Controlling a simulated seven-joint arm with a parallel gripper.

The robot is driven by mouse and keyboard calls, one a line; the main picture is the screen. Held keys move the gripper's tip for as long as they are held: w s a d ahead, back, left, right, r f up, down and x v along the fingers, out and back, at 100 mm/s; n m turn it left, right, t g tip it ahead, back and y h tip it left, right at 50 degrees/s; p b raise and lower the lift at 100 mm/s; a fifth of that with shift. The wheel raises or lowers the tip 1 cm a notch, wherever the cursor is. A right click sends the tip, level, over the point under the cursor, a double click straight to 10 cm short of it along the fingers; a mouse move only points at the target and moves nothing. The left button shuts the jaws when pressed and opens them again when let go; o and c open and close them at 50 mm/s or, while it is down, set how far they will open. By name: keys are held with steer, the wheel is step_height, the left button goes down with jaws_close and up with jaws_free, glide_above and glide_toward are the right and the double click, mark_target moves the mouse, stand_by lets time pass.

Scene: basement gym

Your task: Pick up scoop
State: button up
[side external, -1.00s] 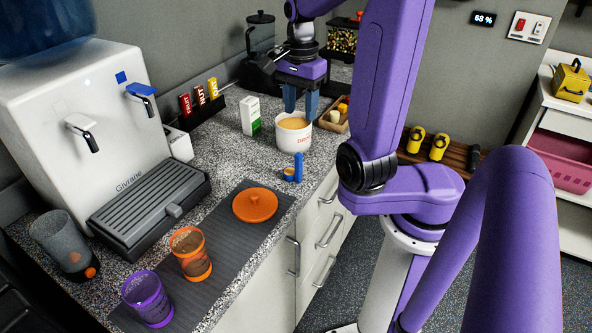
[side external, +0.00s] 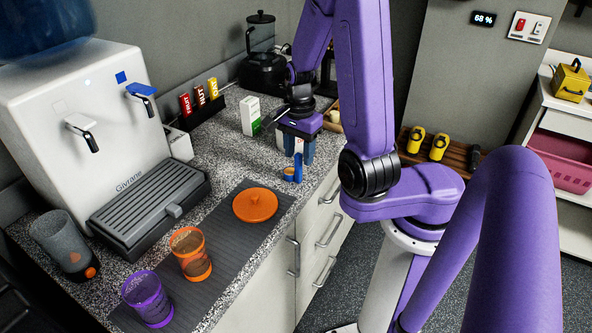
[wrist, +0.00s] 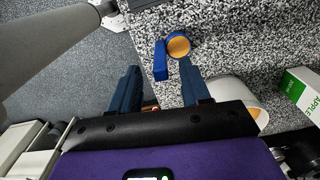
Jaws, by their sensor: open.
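The scoop (side external: 292,173) has a blue handle and stands on the speckled counter near its front edge. In the wrist view the scoop (wrist: 178,47) shows an orange round inside its blue cup, with the handle to the left. My gripper (side external: 297,160) is open, just behind and above the scoop, its blue fingers pointing down. In the wrist view the handle's near end lies about between the fingertips of my gripper (wrist: 159,68), and nothing is held. I cannot tell the exact height gap.
A white tub (side external: 282,138) stands behind my gripper, partly hidden. A white and green carton (side external: 250,116) is to its left. The counter's front edge is close to the scoop.

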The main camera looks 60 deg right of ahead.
steer(key=shift+f, duration=1.75)
jaws_close()
steer(key=shift+w+r, duration=0.1)
